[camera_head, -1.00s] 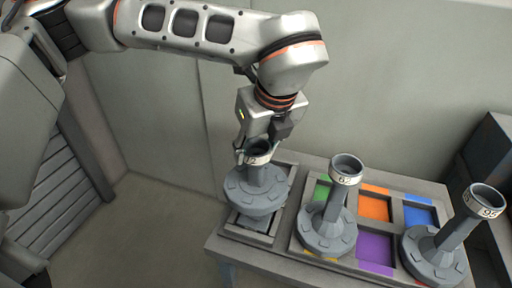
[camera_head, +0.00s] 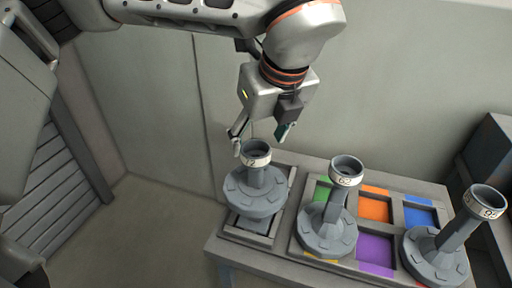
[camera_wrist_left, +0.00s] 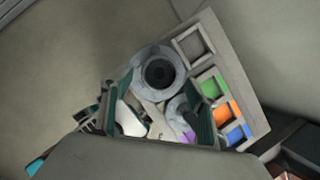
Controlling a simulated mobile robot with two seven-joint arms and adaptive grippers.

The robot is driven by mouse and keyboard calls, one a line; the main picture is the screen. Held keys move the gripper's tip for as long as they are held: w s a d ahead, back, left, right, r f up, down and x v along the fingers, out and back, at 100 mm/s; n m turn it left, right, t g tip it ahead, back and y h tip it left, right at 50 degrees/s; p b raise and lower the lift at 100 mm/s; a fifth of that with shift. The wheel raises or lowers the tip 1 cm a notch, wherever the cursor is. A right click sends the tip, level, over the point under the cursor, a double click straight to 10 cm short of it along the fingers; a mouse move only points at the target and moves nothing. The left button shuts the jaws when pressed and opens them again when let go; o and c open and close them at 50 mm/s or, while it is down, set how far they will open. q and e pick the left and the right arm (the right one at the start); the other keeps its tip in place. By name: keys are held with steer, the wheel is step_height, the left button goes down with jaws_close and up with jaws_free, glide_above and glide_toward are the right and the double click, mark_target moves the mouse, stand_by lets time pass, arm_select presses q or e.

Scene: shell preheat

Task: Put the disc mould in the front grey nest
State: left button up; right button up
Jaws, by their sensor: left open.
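The disc mould (camera_head: 254,193), a grey disc with an upright tube and a white number band, stands on the grey tray at the left of the table. In the left wrist view the disc mould (camera_wrist_left: 140,81) covers the front nest area, and the back grey nest (camera_wrist_left: 192,45) shows empty. In the head view part of the front grey nest (camera_head: 249,223) shows below the disc; how fully it is seated I cannot tell. My left gripper (camera_head: 262,139) is open just above the tube's rim, fingers apart and empty. My right gripper is not in view.
Two similar moulds, one in the middle (camera_head: 327,230) and one at the right (camera_head: 435,258), stand on the coloured tray. Green, orange (camera_head: 375,206), blue (camera_head: 419,215) and purple (camera_head: 375,251) nests show bare. A dark box (camera_head: 488,150) is at the far right.

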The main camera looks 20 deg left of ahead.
arm_select(q)
steer(key=v, duration=0.7)
steer(key=shift+r, duration=0.15)
steer(key=shift+s, duration=0.1)
